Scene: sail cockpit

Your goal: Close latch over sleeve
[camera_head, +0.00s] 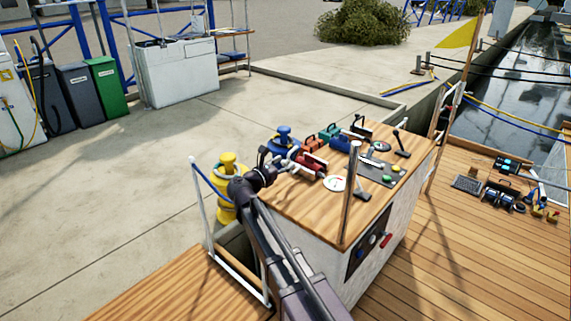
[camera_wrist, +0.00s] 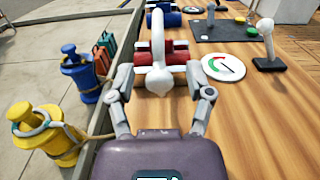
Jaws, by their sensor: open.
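My gripper (camera_wrist: 159,80) is open, with one fingertip on each side of a white latch lever (camera_wrist: 157,45) with a rounded knob. The lever rises in front of a red sleeve (camera_wrist: 180,75), which lies crosswise on the wooden top. The knob appears between the fingertips; I cannot tell whether they touch it. In the head view my gripper (camera_head: 278,164) is at the left edge of the top, beside the red sleeve (camera_head: 313,164). The lower parts of the latch are hidden.
A yellow bollard (camera_wrist: 45,135) with rope and a blue bollard (camera_wrist: 82,75) stand left. A white dial (camera_wrist: 223,68) and a grey lever (camera_wrist: 267,45) are to the right. A blue cylinder (camera_wrist: 172,19) lies beyond. A pole (camera_head: 349,195) stands at the console's near edge.

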